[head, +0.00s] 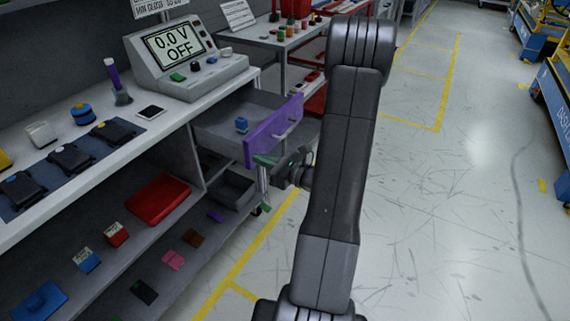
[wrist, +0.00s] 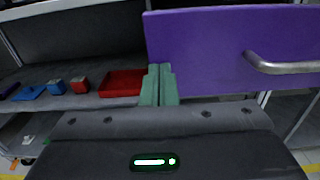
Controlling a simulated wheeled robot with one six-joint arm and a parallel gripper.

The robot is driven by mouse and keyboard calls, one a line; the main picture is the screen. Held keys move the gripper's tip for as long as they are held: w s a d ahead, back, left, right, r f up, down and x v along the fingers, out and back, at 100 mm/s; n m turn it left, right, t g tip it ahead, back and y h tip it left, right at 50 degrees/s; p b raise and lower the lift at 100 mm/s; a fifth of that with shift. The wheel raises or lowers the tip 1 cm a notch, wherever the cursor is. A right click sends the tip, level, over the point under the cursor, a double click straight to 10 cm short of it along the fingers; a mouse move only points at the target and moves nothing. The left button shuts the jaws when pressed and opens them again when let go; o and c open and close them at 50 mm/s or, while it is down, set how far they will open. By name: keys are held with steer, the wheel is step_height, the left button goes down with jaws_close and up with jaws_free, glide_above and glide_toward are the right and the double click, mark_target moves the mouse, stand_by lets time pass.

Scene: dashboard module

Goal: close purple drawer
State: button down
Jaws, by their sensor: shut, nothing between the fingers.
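The purple drawer (head: 272,131) is pulled out from under the right end of the workbench. A small blue object (head: 241,125) lies inside it. In the wrist view the purple drawer front (wrist: 205,50) fills the upper right, with its grey bar handle (wrist: 285,66) at the right. My gripper (head: 266,160) is at the lower left corner of the drawer front. In the wrist view its green fingers (wrist: 159,84) are together and empty, overlapping the left edge of the purple front. I cannot tell whether they touch it.
The workbench top (head: 160,122) carries a display box (head: 185,58) reading 0.0 V OFF. The shelf below holds a red tray (head: 157,199), small boxes and a dark bin (head: 232,187). A second table stands behind. The floor (head: 440,200) to the right is clear.

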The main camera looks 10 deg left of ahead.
mark_target(240, 160)
steer(key=shift+w+a, duration=0.1)
steer(key=shift+a, duration=0.2)
steer(key=b+x, duration=0.3)
steer(key=x, duration=1.9)
steer(key=shift+f, duration=0.1)
steer(key=shift+w, duration=0.1)
steer(key=shift+a+r, duration=0.1)
steer(key=shift+r, duration=0.2)
steer(key=shift+d+f, duration=0.2)
steer(key=shift+d, duration=0.2)
steer(key=v, duration=1.3)
steer(key=shift+s+d, duration=0.25)
steer(key=shift+s, duration=0.05)
